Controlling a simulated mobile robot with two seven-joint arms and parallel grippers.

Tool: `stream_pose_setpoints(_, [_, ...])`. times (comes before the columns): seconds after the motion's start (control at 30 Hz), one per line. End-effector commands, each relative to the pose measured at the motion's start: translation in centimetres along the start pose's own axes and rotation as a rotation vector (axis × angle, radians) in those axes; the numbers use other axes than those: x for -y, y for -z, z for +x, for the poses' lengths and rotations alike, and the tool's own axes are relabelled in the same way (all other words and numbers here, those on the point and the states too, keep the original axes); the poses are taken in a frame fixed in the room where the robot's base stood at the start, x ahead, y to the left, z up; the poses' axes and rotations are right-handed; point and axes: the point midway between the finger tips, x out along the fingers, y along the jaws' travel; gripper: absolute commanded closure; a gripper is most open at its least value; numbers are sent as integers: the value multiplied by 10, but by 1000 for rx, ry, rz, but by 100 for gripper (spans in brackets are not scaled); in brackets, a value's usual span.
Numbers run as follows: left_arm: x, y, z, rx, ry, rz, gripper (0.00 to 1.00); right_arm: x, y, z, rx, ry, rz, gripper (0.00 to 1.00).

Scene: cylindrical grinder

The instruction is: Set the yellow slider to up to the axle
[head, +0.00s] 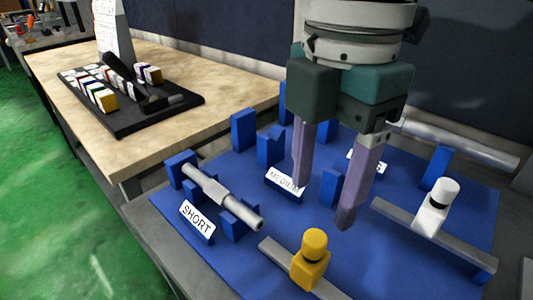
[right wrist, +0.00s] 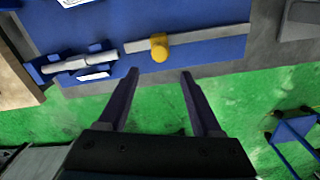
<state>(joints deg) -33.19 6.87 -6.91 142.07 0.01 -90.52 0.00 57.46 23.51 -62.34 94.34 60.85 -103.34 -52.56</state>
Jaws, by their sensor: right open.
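The yellow slider (head: 311,262) stands on a grey rail (head: 275,250) at the front of the blue board. In the right wrist view the yellow slider (right wrist: 159,47) shows beyond and roughly between my fingertips. The grey axle (head: 222,193) lies on blue supports by the SHORT label, left of the slider with a gap between its near end and the slider. The axle (right wrist: 75,64) also shows in the right wrist view. My right gripper (head: 322,205) is open and empty above the board, behind the yellow slider in the head view. My left gripper is not in view.
A white slider (head: 435,207) stands on a second rail at right, near another grey shaft (head: 460,143). Blue supports rise around the MEDIUM label (head: 285,182). A wooden table (head: 165,75) with a black tray (head: 125,125) of small blocks is at left.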

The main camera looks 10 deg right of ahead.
Motion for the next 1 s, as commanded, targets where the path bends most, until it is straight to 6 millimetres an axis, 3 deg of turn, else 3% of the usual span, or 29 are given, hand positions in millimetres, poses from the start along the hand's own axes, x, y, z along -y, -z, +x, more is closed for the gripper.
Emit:
stream_pose_setpoints(0.17, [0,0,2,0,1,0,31,0,-4,11,9,9,-9,34])
stream_pose_setpoints(0.6, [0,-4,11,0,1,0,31,0,-4,86,8,6,-8,34])
stream_pose_setpoints(1.0, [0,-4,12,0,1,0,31,0,-4,96,9,3,-9,34])
